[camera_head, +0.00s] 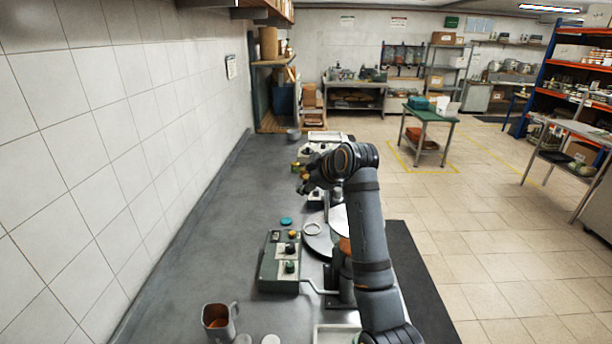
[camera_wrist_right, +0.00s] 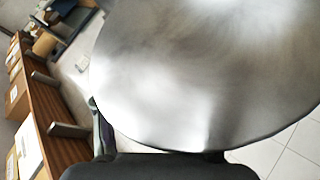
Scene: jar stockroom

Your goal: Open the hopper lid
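A large round brushed-metal disc (camera_wrist_right: 205,70) fills most of the right wrist view, very close to the camera. It looks like the hopper lid, but I cannot tell whether it is open or closed. My right arm reaches forward over the counter in the head view, and my right gripper (camera_head: 307,182) is at its far end, above the work area. In the wrist view only a dark part of the gripper shows along the bottom edge, and I cannot tell its opening or whether it touches the disc. The hopper is not clearly visible behind my arm. My left gripper is not in view.
A control box (camera_head: 280,262) with knobs stands on the grey counter (camera_head: 200,235). A mug (camera_head: 218,322) with brown contents is at the near edge. The counter's left side along the tiled wall is clear.

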